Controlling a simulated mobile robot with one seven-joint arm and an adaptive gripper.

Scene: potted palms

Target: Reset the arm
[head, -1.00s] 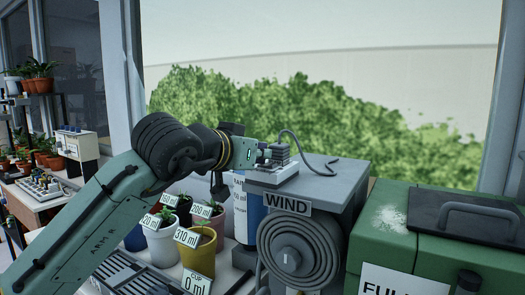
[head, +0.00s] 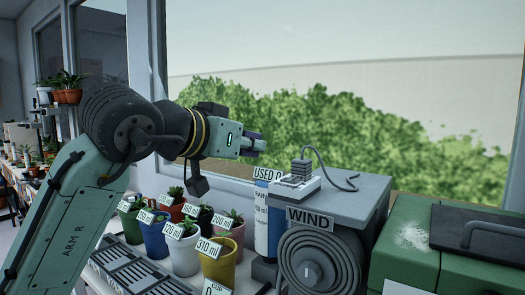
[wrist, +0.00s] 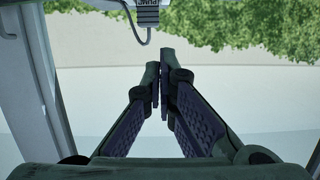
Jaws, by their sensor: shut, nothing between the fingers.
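My gripper (head: 256,146) is at the end of my green arm in the head view, held in the air above the row of potted plants and pointing right. Its two fingers meet at the tips in the wrist view (wrist: 164,85), with nothing between them. The grey stacked block with a cable (head: 301,170) stands on a white base on the grey WIND box (head: 345,196), to the right of and below my gripper, apart from it. In the wrist view, part of a device with a cable (wrist: 147,15) shows at the top edge.
Several labelled pots, among them a yellow one (head: 217,262), stand below my arm. White and blue cylinders (head: 268,215) stand beside the WIND box. A green bin (head: 405,240) is at the right. The window (head: 330,70) lies behind.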

